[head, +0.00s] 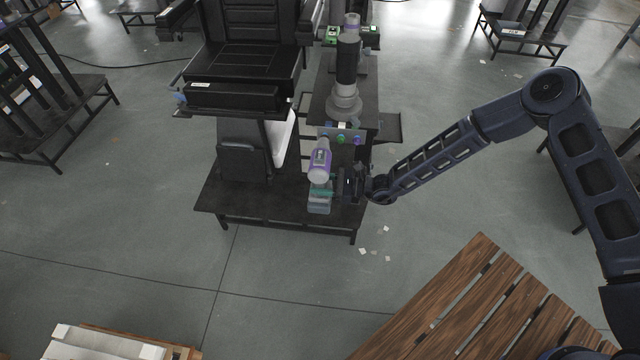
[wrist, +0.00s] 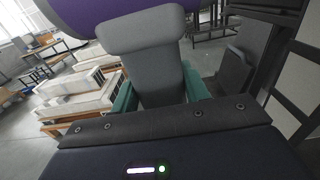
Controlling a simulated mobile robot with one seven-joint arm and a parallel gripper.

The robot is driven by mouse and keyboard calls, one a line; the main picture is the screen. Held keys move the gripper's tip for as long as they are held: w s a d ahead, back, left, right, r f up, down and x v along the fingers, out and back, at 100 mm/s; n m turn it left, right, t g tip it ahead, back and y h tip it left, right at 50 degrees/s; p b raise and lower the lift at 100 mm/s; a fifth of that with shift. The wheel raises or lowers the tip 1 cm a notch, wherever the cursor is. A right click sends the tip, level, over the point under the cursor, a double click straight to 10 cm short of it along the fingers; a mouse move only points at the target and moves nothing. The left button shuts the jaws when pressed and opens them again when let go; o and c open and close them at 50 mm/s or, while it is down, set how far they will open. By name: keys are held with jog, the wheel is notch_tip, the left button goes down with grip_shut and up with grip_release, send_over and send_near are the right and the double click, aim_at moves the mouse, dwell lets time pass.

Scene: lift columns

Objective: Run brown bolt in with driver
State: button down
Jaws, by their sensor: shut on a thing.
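My gripper (head: 328,186) is shut on the driver (head: 320,165), which has a purple and grey body. In the head view the driver stands over the dark platform, its nose toward the lift column (head: 346,75). In the wrist view the driver's grey handle (wrist: 148,62) rises between teal parts, with the purple body (wrist: 72,14) above. A small panel (head: 349,138) with coloured round spots, green, blue and purple, is at the column's foot, just beyond the driver's nose. I cannot make out a brown bolt in either view, and the driver's tip does not show clearly against the panel.
A black seat-like unit (head: 245,70) stands left of the column on the dark platform (head: 265,205). A slatted wooden pallet (head: 475,310) lies at the lower right. Dark stands (head: 60,95) are at the left and back. The grey floor in front of the platform is mostly clear.

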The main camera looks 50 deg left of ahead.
jog(key=shift+w+a, duration=0.85)
dwell(3.6)
jog(key=shift+s+d, duration=0.1)
jog(key=shift+s, duration=0.05)
jog(key=shift+s+d, duration=1.7)
jog(key=shift+s+d, duration=1.4)
